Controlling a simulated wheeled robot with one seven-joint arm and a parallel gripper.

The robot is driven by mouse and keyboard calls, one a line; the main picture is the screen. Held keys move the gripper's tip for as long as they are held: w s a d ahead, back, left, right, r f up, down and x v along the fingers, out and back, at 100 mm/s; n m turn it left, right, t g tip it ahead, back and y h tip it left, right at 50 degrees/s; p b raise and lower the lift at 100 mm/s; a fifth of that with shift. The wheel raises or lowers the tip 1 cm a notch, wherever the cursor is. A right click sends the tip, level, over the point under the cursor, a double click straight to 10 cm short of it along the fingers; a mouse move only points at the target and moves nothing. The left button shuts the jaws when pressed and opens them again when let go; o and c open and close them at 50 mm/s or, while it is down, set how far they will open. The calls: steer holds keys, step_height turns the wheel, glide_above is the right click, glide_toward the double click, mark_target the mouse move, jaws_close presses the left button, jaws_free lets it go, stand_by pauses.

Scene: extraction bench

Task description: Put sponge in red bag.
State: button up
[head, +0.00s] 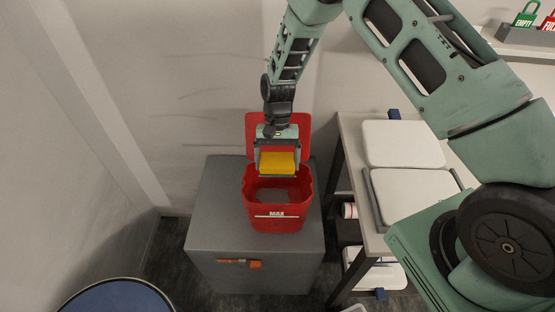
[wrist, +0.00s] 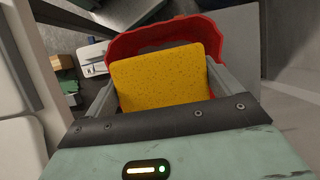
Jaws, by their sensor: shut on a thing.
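A yellow sponge (head: 278,162) is held between the fingers of my gripper (head: 278,168), which is shut on it. The sponge also shows large in the wrist view (wrist: 165,77), with a finger at each side. The red bag (head: 277,214), marked MAX, stands open on a grey cabinet with its red lid raised at the back. My gripper holds the sponge over the rear part of the bag's opening. In the wrist view the red rim (wrist: 140,40) shows behind the sponge, which hides most of the opening.
The grey cabinet (head: 215,220) has an orange-handled item on its front. A table with white trays (head: 405,145) stands close on the right. A blue round top (head: 118,298) is at the lower left. A wall is behind the cabinet.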

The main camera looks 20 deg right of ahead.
steer(key=shift+f+b, duration=4.8)
steer(key=shift+f, duration=2.5)
steer(key=o, duration=0.7)
steer(key=shift+r, duration=0.1)
steer(key=s+p+v, duration=0.1)
steer(key=p+v, duration=0.1)
steer(key=v, duration=0.6)
steer(key=s+a+r+p+v, duration=0.1)
steer(key=v, duration=0.8)
steer(key=s+p+v, duration=0.1)
steer(key=p+v, duration=0.1)
steer(key=v, duration=0.7)
steer(key=shift+a+r+p, duration=0.2)
steer(key=shift+r+p, duration=0.1)
steer(key=shift+r, duration=0.15)
